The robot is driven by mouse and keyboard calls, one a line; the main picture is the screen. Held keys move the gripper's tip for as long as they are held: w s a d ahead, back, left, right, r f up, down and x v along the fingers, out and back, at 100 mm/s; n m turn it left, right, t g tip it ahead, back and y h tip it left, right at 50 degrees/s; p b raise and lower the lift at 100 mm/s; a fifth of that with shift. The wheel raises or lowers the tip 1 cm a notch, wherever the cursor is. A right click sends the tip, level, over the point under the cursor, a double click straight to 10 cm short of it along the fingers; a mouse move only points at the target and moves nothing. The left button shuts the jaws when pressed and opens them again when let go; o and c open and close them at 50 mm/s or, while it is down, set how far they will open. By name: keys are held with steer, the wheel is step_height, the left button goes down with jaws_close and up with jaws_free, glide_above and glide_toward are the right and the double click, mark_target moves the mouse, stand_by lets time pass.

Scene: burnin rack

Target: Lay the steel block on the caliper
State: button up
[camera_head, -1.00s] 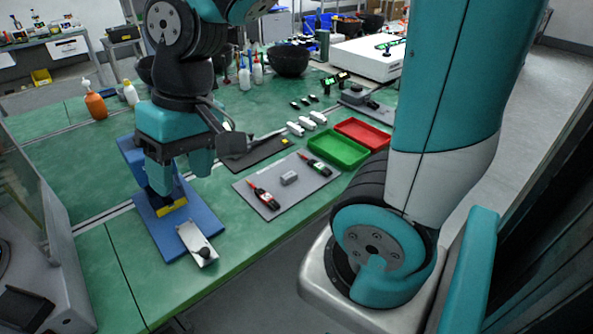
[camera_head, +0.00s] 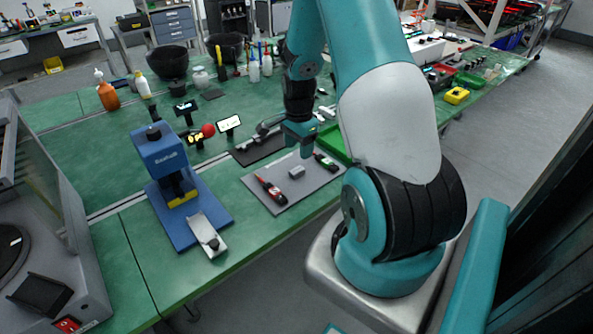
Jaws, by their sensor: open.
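My gripper (camera_head: 305,154) points down, open and empty. In the picture it shows just above and behind the block, apart from it; its exact height is hard to tell.
A blue press (camera_head: 160,158) on a blue base stands at left, with a metal plate (camera_head: 207,235) in front. A green tray (camera_head: 334,144) is right of my gripper, partly hidden by my arm. Small displays and a red ball (camera_head: 208,130) stand behind.

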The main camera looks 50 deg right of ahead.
mark_target(298, 168)
steer(key=shift+w+d+f+p, duration=0.1)
steer(key=shift+f+p, duration=0.85)
steer(key=shift+f, duration=3)
jaws_close()
